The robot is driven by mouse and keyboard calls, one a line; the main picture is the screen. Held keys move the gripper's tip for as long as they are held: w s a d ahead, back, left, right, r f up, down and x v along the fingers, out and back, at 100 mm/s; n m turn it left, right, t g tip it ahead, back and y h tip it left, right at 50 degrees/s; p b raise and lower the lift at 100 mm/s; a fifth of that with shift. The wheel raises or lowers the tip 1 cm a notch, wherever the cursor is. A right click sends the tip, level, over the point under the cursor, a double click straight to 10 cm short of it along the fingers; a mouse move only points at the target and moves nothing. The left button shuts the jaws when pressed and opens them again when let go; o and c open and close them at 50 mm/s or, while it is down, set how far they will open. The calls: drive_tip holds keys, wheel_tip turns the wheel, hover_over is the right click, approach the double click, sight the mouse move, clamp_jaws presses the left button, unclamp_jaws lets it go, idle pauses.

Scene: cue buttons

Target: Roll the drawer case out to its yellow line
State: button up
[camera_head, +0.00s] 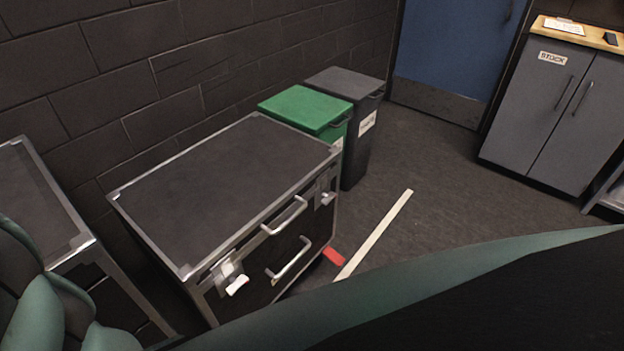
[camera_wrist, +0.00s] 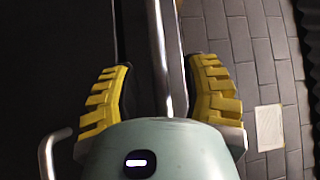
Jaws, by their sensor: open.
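The drawer case (camera_head: 225,165), black with silver metal edges, stands against the dark wall in the head view. Its front has two silver bar handles, an upper one (camera_head: 284,216) and a lower one (camera_head: 289,259), plus latches. A pale cream line (camera_head: 376,232) lies on the floor to its right, apart from it; no clearly yellow line shows. My gripper (camera_wrist: 160,65) is open in the wrist view, its yellow ridged fingers on either side of a silver metal strip (camera_wrist: 158,50) along a dark surface. A curved silver handle (camera_wrist: 47,152) lies left of it. Contact cannot be told.
A green-lidded bin (camera_head: 305,108) and a grey bin (camera_head: 346,82) stand just behind the case. Another metal-edged case (camera_head: 35,205) is at the left. A grey cabinet (camera_head: 548,115) stands at right; open floor lies between.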

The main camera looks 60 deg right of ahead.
drive_tip(key=shift+x, duration=0.85)
drive_tip(key=shift+o, duration=0.4)
drive_tip(key=shift+d, duration=0.1)
clamp_jaws()
